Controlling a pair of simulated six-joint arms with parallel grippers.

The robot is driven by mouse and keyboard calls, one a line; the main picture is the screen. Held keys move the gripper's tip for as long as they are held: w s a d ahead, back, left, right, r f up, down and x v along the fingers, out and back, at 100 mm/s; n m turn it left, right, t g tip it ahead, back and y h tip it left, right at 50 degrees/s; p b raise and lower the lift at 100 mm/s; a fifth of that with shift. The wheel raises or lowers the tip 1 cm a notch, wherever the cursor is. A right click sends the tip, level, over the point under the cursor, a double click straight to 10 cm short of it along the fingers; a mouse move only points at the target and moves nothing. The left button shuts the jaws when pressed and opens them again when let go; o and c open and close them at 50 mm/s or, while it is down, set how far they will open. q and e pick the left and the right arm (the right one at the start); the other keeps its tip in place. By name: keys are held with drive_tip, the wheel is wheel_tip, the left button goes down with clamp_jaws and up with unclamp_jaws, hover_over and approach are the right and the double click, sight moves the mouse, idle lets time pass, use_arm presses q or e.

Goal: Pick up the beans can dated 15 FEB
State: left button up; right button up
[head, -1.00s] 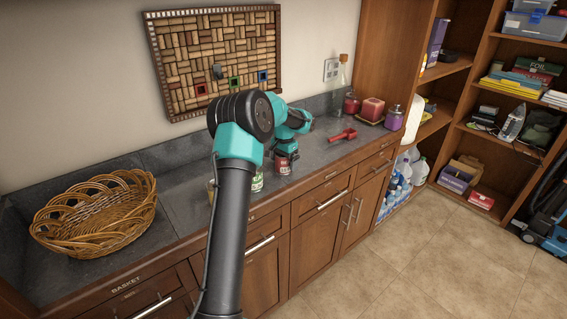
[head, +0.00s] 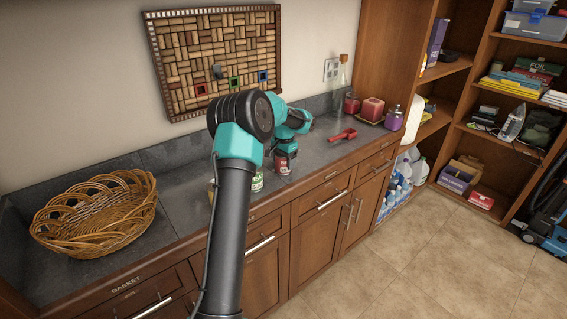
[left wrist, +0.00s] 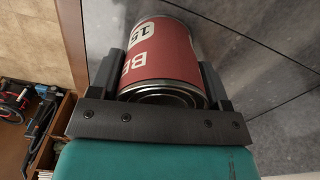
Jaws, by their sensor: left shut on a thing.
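The beans can (head: 283,164) has a red label and stands near the front of the dark counter. In the left wrist view the can (left wrist: 163,52) shows a white patch reading "15" and the letters "BE"; the rest of the label is out of sight. My left gripper (head: 286,157) is shut on this can, with one finger on each side of it. A can with a green and white label (head: 257,182) stands to its left, partly hidden by my left arm. My right gripper is not in view.
A wicker basket (head: 95,212) sits at the left of the counter (head: 180,185). A red scoop (head: 343,136) lies right of the can, with red jars (head: 372,109) and a purple jar (head: 394,118) beyond. The counter between can and scoop is clear.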

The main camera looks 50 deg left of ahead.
use_arm(q)
drive_tip(key=shift+r, duration=0.1)
drive_tip(key=shift+c, duration=0.3)
drive_tip(key=shift+r, duration=1.75)
drive_tip(key=s+d+r, duration=0.1)
drive_tip(key=s+d, duration=0.9)
drive_tip(key=d, duration=0.2)
drive_tip(key=shift+s+r, duration=0.15)
drive_tip(key=shift+s, duration=0.15)
